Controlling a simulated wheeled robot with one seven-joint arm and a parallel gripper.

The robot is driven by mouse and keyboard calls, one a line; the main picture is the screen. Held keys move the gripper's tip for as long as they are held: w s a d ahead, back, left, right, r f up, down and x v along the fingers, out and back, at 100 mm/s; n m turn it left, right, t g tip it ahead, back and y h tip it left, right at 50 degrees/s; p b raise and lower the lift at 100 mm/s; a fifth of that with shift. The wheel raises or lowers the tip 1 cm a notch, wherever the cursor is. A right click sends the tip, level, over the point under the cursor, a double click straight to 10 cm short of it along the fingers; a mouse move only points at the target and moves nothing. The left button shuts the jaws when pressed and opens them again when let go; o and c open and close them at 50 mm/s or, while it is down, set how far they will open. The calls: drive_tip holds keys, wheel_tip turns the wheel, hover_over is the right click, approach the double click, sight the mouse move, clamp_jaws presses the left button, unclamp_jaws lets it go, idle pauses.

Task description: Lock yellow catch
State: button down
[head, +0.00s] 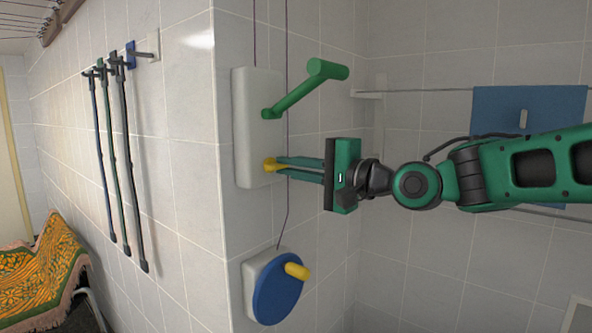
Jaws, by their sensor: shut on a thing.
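The yellow catch (269,165) sits low on the side of a white wall box (243,128), on the tiled wall corner. My gripper (277,165) comes in from the right, with its teal fingers shut on the catch. The fingers partly cover the catch, so its exact turn is hard to tell. A green crank handle (300,92) sticks out from the same box just above the catch and points up to the right.
Below is a blue disc (277,288) with a yellow knob (297,271). Dark cords run above and below the box. Several dark poles (123,160) hang at left. A blue towel (500,110) hangs on a rail behind my arm. A patterned orange cloth (40,275) lies lower left.

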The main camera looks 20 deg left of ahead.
drive_tip(key=shift+s+a+f, duration=0.1)
drive_tip(key=shift+f, duration=0.05)
drive_tip(key=c, duration=1.9)
unclamp_jaws()
drive_tip(key=shift+o, duration=0.2)
drive_tip(key=v, duration=1)
drive_tip(key=shift+d, duration=0.35)
drive_tip(key=shift+f, duration=0.1)
